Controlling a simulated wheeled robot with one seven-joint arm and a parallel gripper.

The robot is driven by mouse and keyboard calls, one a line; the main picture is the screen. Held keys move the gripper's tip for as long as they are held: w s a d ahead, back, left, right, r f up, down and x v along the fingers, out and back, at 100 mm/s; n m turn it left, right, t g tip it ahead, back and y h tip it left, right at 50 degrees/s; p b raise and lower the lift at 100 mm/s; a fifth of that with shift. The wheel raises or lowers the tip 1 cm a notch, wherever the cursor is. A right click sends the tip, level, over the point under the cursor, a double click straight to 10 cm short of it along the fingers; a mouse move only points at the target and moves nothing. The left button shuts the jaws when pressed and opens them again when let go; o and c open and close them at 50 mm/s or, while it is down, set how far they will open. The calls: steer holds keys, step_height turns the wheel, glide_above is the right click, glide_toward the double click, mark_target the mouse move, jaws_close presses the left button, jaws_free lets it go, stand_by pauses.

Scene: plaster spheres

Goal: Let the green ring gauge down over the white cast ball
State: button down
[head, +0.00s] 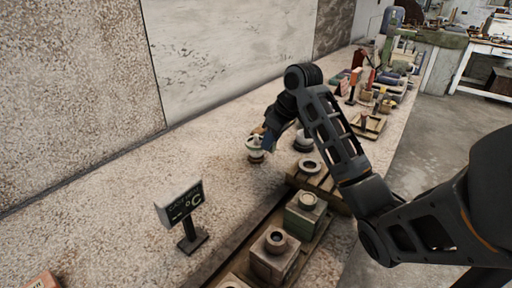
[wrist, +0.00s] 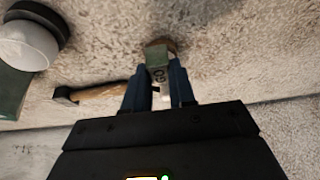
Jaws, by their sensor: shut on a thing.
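My gripper (wrist: 156,92) is shut on a green piece marked with figures, the ring gauge (wrist: 157,70). Its ring opening is not clear from this angle. In the head view my gripper (head: 268,141) is low over the bench near the wall. A pale round thing (head: 255,146) shows at its fingertips; I cannot tell how much of it is the gauge. The white cast ball (wrist: 26,46) sits against a dark round stand at the upper left of the wrist view, apart from the gauge. In the head view a pale-topped dark stand (head: 303,143) stands right of the gripper.
A hammer (wrist: 97,92) lies beside my fingers in the wrist view. A black sign (head: 184,205) stands on the bench (head: 105,215). Blocks with round tops (head: 275,256) line the front edge. Tools crowd the far end.

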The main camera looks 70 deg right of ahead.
steer(key=shift+r+p, duration=2.85)
steer(key=shift+r, duration=0.45)
